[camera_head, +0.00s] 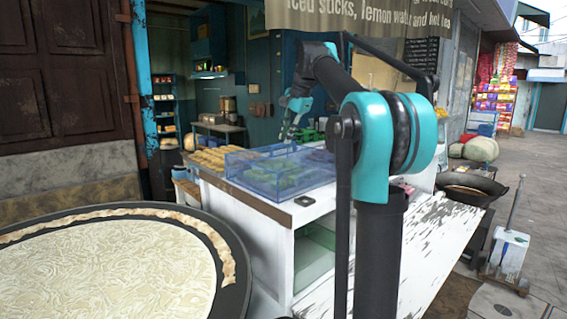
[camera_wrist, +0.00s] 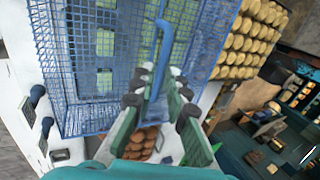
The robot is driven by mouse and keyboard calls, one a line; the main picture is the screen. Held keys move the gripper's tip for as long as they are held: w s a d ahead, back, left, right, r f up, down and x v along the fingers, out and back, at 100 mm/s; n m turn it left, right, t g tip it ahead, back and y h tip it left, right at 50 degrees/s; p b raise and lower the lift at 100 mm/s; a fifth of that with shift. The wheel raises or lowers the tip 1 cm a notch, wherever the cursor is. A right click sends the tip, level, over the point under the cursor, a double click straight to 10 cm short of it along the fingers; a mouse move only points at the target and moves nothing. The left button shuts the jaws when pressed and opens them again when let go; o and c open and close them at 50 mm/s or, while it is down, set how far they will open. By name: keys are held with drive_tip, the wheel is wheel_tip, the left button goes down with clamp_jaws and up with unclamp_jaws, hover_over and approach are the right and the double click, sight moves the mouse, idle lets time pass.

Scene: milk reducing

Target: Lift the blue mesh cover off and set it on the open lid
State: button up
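The blue mesh cover (camera_head: 262,172) is a see-through box standing on the white counter, over green items. In the wrist view the cover (camera_wrist: 90,60) fills the upper left, and its blue bar handle (camera_wrist: 163,45) runs down between my fingers. My gripper (camera_wrist: 158,80) is open, with one finger on each side of the handle; I cannot tell whether either touches it. In the head view my gripper (camera_head: 290,128) is above the cover's back part. A weathered white panel (camera_head: 440,245) slopes at the right of the counter; I cannot tell whether it is the open lid.
Rows of tan pastries (camera_head: 212,157) lie left of the cover. A small dark object (camera_head: 304,200) lies at the counter's front corner. A wide pan of creamy milk (camera_head: 110,265) fills the lower left. A black wok (camera_head: 465,188) stands at the right.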

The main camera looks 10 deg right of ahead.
sight(284, 144)
drive_tip(key=x, duration=0.4)
drive_tip(key=shift+w+f, duration=0.25)
clamp_jaws()
drive_tip(key=shift+d, duration=0.1)
drive_tip(key=shift+r, duration=0.15)
wheel_tip(284, 144, up, 10)
drive_tip(key=shift+f, duration=0.1)
idle(0.6)
idle(0.5)
